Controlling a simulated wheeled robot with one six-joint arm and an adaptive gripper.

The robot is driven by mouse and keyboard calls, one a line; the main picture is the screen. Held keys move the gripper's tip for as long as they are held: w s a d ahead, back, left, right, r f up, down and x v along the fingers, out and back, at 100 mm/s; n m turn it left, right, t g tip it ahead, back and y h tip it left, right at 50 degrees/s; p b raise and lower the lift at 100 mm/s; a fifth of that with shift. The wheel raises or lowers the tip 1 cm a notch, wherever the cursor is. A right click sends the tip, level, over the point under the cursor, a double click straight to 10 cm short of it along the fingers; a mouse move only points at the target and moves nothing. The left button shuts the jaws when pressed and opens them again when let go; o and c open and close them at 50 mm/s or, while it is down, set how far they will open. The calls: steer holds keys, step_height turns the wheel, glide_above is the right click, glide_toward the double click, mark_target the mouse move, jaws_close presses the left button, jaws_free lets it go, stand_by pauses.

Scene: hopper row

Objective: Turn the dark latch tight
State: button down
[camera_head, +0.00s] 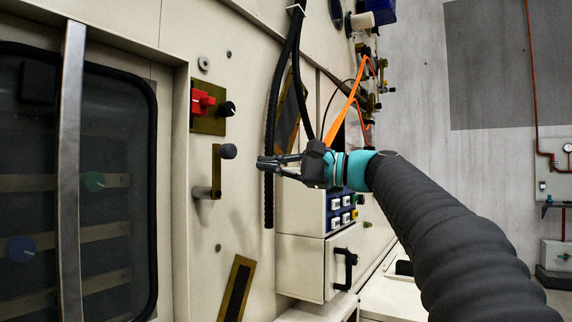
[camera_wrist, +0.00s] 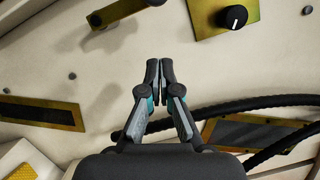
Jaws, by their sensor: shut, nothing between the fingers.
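No part is clearly marked as the dark latch, and I cannot tell which one it is. A black round knob (camera_head: 227,108) with a white mark sits on a brass plate (camera_head: 208,124); this knob also shows at the top of the wrist view (camera_wrist: 233,17).
A red block (camera_head: 202,102) shares the knob's plate. A black hose (camera_head: 269,150) hangs close by my gripper. A glazed door with a steel bar (camera_head: 70,180) is at the left. A box with a black handle (camera_head: 345,268) juts out below my gripper.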

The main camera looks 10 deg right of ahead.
steer(key=a, duration=0.1)
steer(key=s+a+r, duration=0.1)
steer(key=s+a, duration=0.1)
steer(key=a, duration=0.1)
steer(key=shift+s+a+r, duration=0.1)
steer(key=shift+r, duration=0.05)
